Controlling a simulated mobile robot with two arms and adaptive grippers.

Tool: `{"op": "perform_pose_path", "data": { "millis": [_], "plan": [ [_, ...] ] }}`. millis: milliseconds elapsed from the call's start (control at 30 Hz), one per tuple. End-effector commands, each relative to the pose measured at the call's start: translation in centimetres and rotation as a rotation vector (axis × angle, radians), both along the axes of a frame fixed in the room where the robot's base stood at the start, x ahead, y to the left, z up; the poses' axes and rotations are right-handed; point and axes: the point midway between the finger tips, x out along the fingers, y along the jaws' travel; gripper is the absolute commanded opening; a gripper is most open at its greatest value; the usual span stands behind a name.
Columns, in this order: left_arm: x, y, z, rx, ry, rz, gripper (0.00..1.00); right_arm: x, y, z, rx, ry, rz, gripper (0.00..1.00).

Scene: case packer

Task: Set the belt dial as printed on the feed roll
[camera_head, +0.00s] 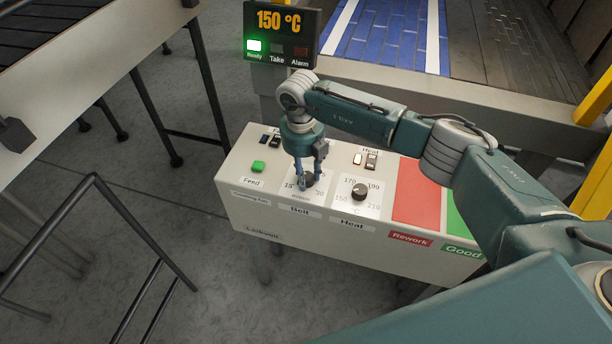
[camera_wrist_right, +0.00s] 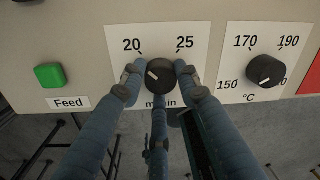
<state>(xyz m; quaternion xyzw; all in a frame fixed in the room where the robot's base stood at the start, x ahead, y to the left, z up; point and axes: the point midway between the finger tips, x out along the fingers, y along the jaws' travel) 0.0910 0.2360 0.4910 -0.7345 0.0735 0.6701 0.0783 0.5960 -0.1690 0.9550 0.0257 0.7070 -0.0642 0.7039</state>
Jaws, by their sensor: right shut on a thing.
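The belt dial (camera_wrist_right: 160,70) is a black round knob on a white scale plate. In the wrist view 20 and 25 are readable above it, and "m/min" below is partly covered. A short white mark on the knob points to the upper left, roughly towards 20; the exact setting is hard to tell. My right gripper (camera_head: 307,174) reaches down from above, its blue fingers closed around the knob's sides. In the head view 15 and 30 show beside it. My left gripper is not in view. I cannot make out a feed roll or its print.
The heat dial (camera_head: 359,192) stands close to the right of the belt dial. The green feed button (camera_head: 258,167) is to the left. Red Rework (camera_head: 415,190) and green Good areas lie further right. A display (camera_head: 279,24) reads 150 °C with Ready lit. A dark railing stands at front left.

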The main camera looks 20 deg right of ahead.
Motion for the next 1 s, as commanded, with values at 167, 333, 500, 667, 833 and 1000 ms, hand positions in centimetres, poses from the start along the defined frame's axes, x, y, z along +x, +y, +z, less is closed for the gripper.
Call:
{"op": "perform_pose_path", "data": {
  "millis": [167,333,500,667,833,1000],
  "plan": [
    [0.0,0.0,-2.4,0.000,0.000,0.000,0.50,0.1,-0.1,-0.4,-0.001,-0.004,0.130,0.06],
    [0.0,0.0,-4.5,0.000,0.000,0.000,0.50,0.1,-0.1,-0.5,-0.001,-0.005,0.289,0.06],
    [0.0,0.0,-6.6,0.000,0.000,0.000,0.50,0.1,-0.1,-0.5,-0.002,-0.005,0.451,0.06],
    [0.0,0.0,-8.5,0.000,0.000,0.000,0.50,0.1,-0.1,-0.5,-0.002,-0.006,0.603,0.06],
    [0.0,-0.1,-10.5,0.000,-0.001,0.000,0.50,0.1,-0.1,-0.4,-0.003,-0.005,0.763,0.06],
    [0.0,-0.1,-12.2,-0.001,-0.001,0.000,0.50,0.0,0.0,-0.4,-0.002,-0.006,0.922,0.06]
  ]
}}
